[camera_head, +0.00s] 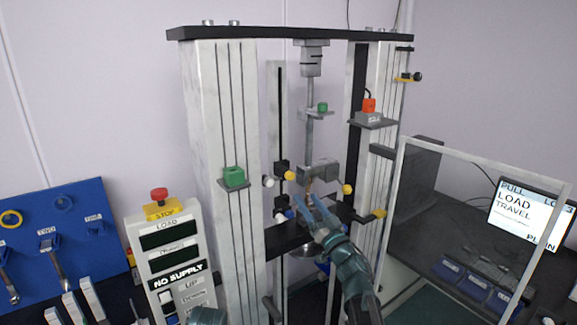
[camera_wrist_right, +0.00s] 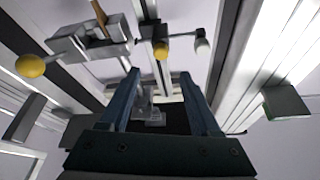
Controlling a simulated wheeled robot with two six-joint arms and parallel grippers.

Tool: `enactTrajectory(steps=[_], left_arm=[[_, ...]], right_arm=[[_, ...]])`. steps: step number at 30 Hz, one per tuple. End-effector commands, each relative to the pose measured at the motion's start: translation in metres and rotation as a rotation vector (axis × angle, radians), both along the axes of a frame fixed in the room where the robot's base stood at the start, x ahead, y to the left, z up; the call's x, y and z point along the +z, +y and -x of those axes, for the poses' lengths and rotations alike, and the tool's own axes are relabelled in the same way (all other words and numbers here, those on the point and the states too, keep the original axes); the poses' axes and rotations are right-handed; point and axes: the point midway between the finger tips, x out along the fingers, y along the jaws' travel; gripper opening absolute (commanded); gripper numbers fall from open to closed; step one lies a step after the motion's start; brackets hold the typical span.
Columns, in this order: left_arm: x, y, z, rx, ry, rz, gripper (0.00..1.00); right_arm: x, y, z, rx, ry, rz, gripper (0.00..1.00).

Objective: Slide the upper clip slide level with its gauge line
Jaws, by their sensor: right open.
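The upper clip slide (camera_head: 282,167) appears to be the black block on the narrow slotted rail (camera_head: 277,105), with a yellow knob (camera_head: 290,175) and a white knob (camera_head: 268,181). In the right wrist view its yellow knob (camera_wrist_right: 160,47) is just beyond the fingertips. A second dark block (camera_head: 281,200) sits lower on the rail. My right gripper (camera_head: 306,204) is open, below and right of the upper slide; its two blue fingers also show in the wrist view (camera_wrist_right: 160,85), with nothing held. I cannot make out the gauge line.
A grey clamp (camera_head: 320,172) with a yellow knob (camera_head: 346,189) sits close to the right of the slide, above my right gripper. Thick white columns (camera_head: 223,120) flank the rail. A clear guard (camera_head: 470,220) stands at right, and a control box (camera_head: 170,250) at left.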

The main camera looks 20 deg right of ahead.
Motion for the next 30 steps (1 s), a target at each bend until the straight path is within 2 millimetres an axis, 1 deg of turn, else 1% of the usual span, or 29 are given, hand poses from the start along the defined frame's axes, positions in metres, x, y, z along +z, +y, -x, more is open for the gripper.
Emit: enactTrajectory(steps=[4, 7, 11, 18, 21, 25, 30], left_arm=[[0.001, 0.0, 0.0, 0.0, 0.0, 0.0, 0.5], [0.006, 0.0, 0.0, 0.001, 0.0, 0.0, 0.5], [0.016, 0.0, 0.0, 0.003, 0.0, 0.0, 0.5], [0.035, 0.0, 0.0, 0.002, 0.001, 0.001, 0.5], [0.041, 0.0, 0.0, 0.002, 0.001, 0.001, 0.5], [0.046, 0.0, 0.0, 0.001, 0.001, 0.001, 0.5], [0.05, 0.0, 0.0, 0.0, 0.002, 0.0, 0.5]], right_arm=[[0.002, 0.001, -0.003, 0.002, 0.0, 0.0, 0.64], [0.006, 0.003, -0.012, 0.002, 0.0, 0.0, 0.64], [0.016, 0.008, -0.034, 0.002, 0.0, 0.0, 0.64], [0.035, 0.019, -0.079, 0.001, 0.0, -0.001, 0.64], [0.041, 0.023, -0.095, 0.002, 0.0, 0.0, 0.64], [0.046, 0.027, -0.111, 0.0, 0.0, 0.0, 0.64], [0.05, 0.03, -0.122, 0.0, 0.0, 0.0, 0.64]])
